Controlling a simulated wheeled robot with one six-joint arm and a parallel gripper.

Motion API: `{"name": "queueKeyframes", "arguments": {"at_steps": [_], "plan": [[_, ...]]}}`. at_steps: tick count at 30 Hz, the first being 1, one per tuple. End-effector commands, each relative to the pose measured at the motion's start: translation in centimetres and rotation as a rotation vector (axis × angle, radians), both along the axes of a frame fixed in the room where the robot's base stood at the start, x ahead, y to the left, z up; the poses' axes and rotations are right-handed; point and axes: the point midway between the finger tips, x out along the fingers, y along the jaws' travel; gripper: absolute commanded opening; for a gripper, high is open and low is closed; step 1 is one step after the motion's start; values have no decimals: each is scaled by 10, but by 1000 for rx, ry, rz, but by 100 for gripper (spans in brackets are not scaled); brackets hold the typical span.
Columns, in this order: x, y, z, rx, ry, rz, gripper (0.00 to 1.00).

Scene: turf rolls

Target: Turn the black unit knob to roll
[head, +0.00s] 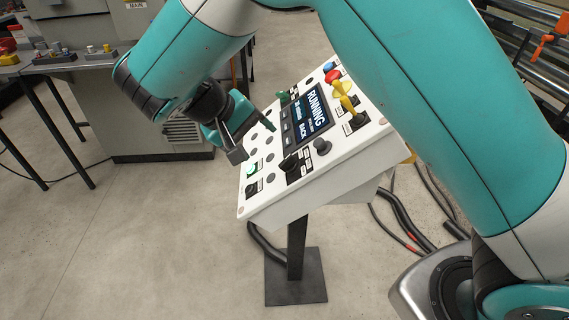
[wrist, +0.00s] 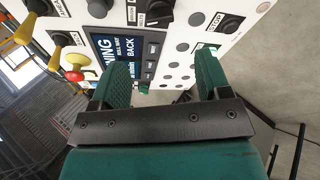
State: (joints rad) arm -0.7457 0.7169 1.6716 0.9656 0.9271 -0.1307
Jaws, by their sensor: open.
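A white sloped control panel (head: 268,204) stands on a post in the head view, with several black knobs. One black knob (head: 288,163) is on its lower middle; it shows at the top of the wrist view (wrist: 156,13). Another black knob (head: 251,189) is at the lower left corner, beside a STOP label in the wrist view (wrist: 232,23). I cannot read which is the unit knob. My gripper (head: 252,139) is open above the panel's left part, its fingers (wrist: 163,76) apart with nothing between them.
The panel's screen (head: 306,114) reads RUNNING and BACK. A yellow lever (head: 344,94), a red button (head: 332,76) and a lit green button (head: 251,170) are on the panel. Cables (head: 402,222) lie on the floor at right.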

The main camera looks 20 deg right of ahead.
Motion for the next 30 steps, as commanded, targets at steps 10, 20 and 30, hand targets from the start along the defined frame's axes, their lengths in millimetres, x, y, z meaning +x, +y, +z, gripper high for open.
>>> {"name": "queueKeyframes", "arguments": {"at_steps": [10,20,30], "plan": [[6,-49,-62,-1,2,-3,70],[9,-70,-92,1,1,-1,70],[9,-71,-94,1,0,-1,63]]}}
